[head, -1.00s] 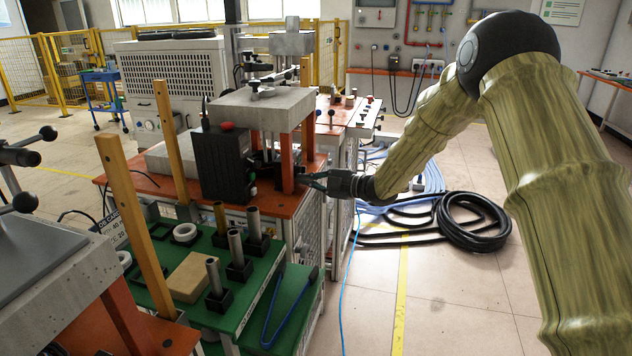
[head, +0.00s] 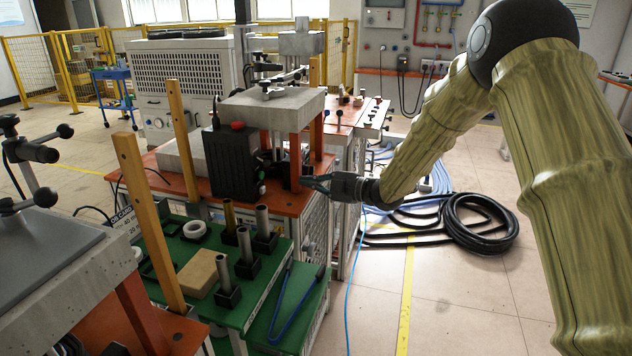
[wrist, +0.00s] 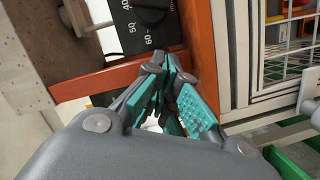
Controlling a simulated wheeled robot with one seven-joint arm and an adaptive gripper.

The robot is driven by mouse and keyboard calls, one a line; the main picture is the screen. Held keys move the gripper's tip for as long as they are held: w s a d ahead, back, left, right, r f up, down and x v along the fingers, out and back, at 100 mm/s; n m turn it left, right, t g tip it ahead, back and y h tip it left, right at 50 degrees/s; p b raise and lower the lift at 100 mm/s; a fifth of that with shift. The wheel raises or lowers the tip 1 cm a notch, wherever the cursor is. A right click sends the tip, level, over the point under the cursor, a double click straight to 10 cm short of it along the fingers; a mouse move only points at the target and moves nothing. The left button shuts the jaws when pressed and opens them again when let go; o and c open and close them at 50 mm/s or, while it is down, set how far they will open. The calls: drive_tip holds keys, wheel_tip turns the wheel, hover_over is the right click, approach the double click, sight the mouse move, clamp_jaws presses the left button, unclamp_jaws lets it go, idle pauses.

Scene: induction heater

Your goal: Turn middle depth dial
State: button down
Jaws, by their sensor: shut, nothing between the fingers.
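A black dial (wrist: 150,12) with a white number scale sits on a dark panel at the top of the wrist view, partly cut off by the picture's edge. Numbers such as 50 and 60 show beside it. I cannot tell whether it is the middle depth dial. My gripper (wrist: 168,62) has teal pads and its fingertips are together. The tips are just below the panel in the picture, over the orange frame edge, apart from the dial knob. In the head view my gripper (head: 306,180) is beside an orange post of the press (head: 270,108); the dial is not discernible there.
An orange upright (wrist: 198,45) stands close right of the fingers, with a wire mesh cage (wrist: 285,75) beyond. A black box (head: 232,163) stands on the orange bench. A green table (head: 190,262) with metal cylinders is in front. Coiled black hose (head: 470,225) lies on the floor.

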drive_tip(key=v, duration=0.9)
drive_tip(key=s+d+f+m+h, duration=0.15)
drive_tip(key=s+f+m, duration=0.25)
drive_tip(key=f, duration=0.4)
drive_tip(key=s+d+f+m+h, duration=0.1)
drive_tip(key=s+f+m+h, duration=0.2)
drive_tip(key=f, duration=0.6)
drive_tip(key=s+d+f+m+h, duration=0.15)
drive_tip(key=s+f+m, duration=0.25)
drive_tip(key=f, duration=0.4)
drive_tip(key=s+d+f+m+g+h, duration=0.3)
drive_tip(key=s+f+m, duration=0.4)
drive_tip(key=s+f, duration=0.95)
drive_tip(key=s+d+f+m+g+h, duration=0.2)
drive_tip(key=s, duration=0.7)
drive_tip(key=s+d+f+m+g+h, duration=0.1)
drive_tip(key=s+d+f+m+g, duration=0.1)
drive_tip(key=s, duration=0.8)
drive_tip(key=s+d+f+m+g+h, duration=0.2)
drive_tip(key=s, duration=0.7)
wheel_tip(320, 180, up, 14)
drive_tip(key=p, duration=1.3)
drive_tip(key=shift+a+f, duration=0.2)
drive_tip(key=shift+s, duration=0.1)
